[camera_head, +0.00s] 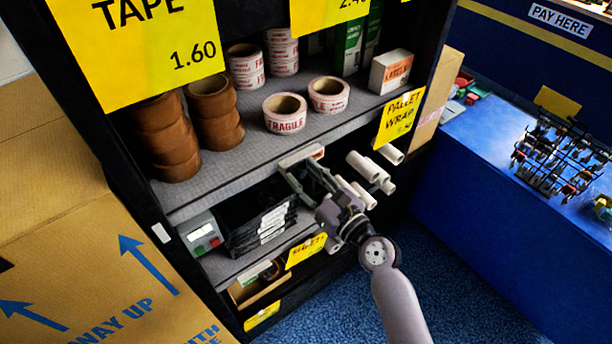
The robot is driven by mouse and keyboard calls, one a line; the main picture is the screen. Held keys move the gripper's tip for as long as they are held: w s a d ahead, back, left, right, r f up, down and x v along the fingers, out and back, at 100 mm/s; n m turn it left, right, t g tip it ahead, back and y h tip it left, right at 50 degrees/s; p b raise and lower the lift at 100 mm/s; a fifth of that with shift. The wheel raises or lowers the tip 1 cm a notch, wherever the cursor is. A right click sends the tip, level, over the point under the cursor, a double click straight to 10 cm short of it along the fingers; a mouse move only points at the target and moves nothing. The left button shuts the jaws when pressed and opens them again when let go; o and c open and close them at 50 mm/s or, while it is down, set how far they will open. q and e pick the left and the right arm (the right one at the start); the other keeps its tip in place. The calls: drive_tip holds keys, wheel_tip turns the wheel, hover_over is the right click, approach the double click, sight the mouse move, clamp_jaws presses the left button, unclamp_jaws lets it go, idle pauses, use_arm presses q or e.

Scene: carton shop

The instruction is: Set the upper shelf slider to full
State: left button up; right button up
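A small pale block with a reddish end (301,156) sits at the front edge of the upper shelf (235,170); it may be the slider, but I see no scale or setting on it. My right gripper (299,168) reaches up to it from the lower right. Its two fingers are apart, with the tips just below and in front of the block. I cannot tell whether they touch it. My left gripper is not in view.
Tape rolls (285,112) and a small carton (390,71) stand on the upper shelf. White rolls (370,170) stick out right of my gripper. Black cases (262,232) lie below. A large cardboard box (90,250) is at left, a blue counter (500,200) at right.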

clamp_jaws()
drive_tip(key=shift+d, duration=0.1)
idle(0.6)
